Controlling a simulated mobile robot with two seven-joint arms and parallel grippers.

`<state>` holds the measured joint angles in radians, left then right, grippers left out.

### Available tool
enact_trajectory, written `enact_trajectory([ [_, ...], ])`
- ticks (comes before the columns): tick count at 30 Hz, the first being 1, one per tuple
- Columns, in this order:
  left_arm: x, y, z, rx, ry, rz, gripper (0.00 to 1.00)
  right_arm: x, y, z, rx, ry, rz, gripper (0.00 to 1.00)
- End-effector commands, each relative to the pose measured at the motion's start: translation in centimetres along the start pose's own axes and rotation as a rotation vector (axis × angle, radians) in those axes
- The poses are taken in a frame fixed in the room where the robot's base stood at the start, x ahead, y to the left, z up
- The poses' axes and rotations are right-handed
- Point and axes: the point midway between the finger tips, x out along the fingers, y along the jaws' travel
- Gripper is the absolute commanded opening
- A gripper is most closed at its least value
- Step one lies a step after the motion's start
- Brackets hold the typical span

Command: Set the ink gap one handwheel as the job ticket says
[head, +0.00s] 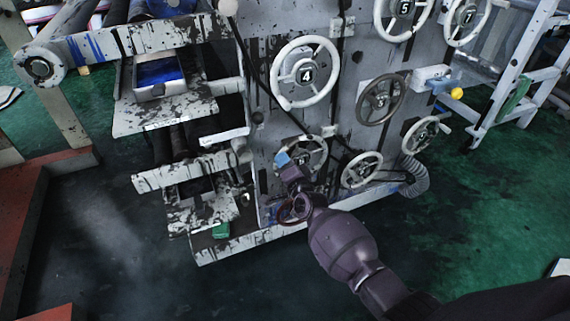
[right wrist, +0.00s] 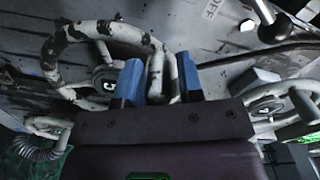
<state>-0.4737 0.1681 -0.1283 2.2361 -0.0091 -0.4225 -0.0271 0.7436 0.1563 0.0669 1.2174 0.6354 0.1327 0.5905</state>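A pale handwheel with chipped paint (head: 320,147) sits low on the grey machine panel, partly hidden by my right gripper (head: 290,158). No label naming it as ink gap one is readable. In the right wrist view the wheel's worn rim (right wrist: 50,50) curves up at the left, and its hub plate (right wrist: 105,83) shows a mark too small to read. My right gripper's blue fingers (right wrist: 158,80) lie on both sides of a pale piece of this wheel. My left gripper is out of view.
Handwheel 4 (head: 276,76) is above; wheels 5 (head: 378,20) and 7 (head: 452,38) are higher right. A darker wheel (head: 381,122) and two pale wheels (head: 362,186) (head: 408,147) stand close by on the right. A ribbed hose (head: 417,180) hangs beside the panel.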

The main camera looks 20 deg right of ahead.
Motion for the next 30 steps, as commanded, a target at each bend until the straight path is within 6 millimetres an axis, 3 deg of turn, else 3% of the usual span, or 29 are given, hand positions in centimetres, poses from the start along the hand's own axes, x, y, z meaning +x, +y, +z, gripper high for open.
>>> enact_trajectory([
  [3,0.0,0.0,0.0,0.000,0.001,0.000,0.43,0.0,0.0,0.0,0.000,0.000,0.000,0.47],
  [14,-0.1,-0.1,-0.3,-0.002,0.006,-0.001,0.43,-0.5,-0.1,0.0,0.000,-0.001,0.000,0.47],
  [20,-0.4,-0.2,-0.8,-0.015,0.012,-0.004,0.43,-2.9,-0.3,-0.1,0.000,0.001,-0.002,0.47],
  [30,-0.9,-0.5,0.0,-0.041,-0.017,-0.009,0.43,-8.2,-0.3,-0.1,0.000,0.000,-0.002,0.47],
])
